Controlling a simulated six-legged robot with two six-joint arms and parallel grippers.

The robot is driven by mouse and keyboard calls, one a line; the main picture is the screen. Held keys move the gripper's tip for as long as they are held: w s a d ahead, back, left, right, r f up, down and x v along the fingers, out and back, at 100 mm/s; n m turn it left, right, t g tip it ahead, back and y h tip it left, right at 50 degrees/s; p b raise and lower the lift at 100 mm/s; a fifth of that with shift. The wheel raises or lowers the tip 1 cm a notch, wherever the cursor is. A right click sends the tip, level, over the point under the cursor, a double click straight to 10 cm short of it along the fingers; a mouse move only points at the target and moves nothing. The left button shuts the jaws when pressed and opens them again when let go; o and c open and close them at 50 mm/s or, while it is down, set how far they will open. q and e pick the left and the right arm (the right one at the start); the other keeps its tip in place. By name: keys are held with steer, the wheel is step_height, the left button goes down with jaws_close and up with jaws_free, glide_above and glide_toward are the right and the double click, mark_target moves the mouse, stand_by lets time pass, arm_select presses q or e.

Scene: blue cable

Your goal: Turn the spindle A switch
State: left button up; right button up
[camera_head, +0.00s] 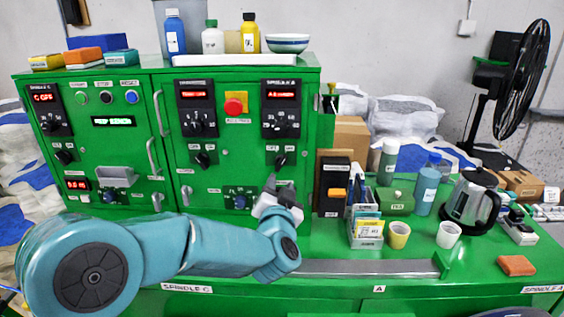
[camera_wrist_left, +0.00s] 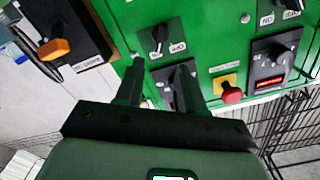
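The spindle A panel (camera_head: 281,108) is at the right of the green cabinet's front, with a lit red display and a black dial. Below it is a small black switch (camera_head: 281,160) on a dark plate. In the left wrist view this switch (camera_wrist_left: 160,34) shows with ON and OFF marks, just past the fingertips. My left gripper (camera_head: 280,184) is just below the switch in the head view. Its two fingers (camera_wrist_left: 160,66) are apart with nothing between them, and they partly hide a dark panel. I see no contact with the switch. My right gripper is not in view.
A red stop button (camera_head: 235,104) sits left of the spindle A panel. A black box with an orange handle (camera_head: 333,190) stands right of my gripper. Cups, bottles and a kettle (camera_head: 470,203) crowd the bench's right. Bottles and a bowl (camera_head: 288,43) stand on top.

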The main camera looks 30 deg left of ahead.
mark_target(282, 164)
arm_select(q)
steer(key=p+x, duration=0.2)
steer(key=x, duration=0.7)
steer(key=shift+p, duration=0.35)
steer(key=shift+w+a+r, duration=0.15)
steer(key=shift+w+a, duration=0.05)
steer(key=shift+w, duration=0.15)
steer(key=shift+w, duration=0.15)
jaws_close()
